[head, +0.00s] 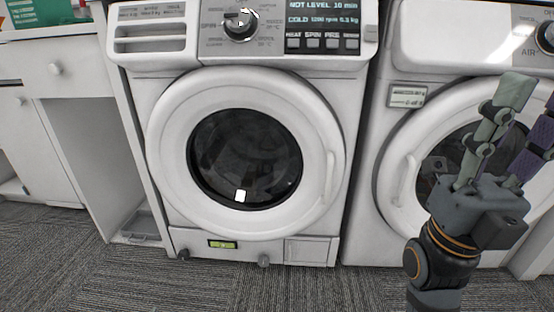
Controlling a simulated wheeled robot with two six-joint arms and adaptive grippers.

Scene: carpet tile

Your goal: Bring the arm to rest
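My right gripper (522,112) is raised at the right of the head view, in front of the right-hand machine. Its two fingers stand apart and point up, and nothing shows between them. My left gripper is not in view. A white front-loading washing machine (322,240) stands in the middle, with its round door (320,120) shut. My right gripper is apart from this machine, to its right.
A second white machine (400,75) with a round door stands at the right, partly hidden by my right arm. A white cabinet (75,130) with an open lower space is at the left. Grey carpet tile (200,290) in front is clear.

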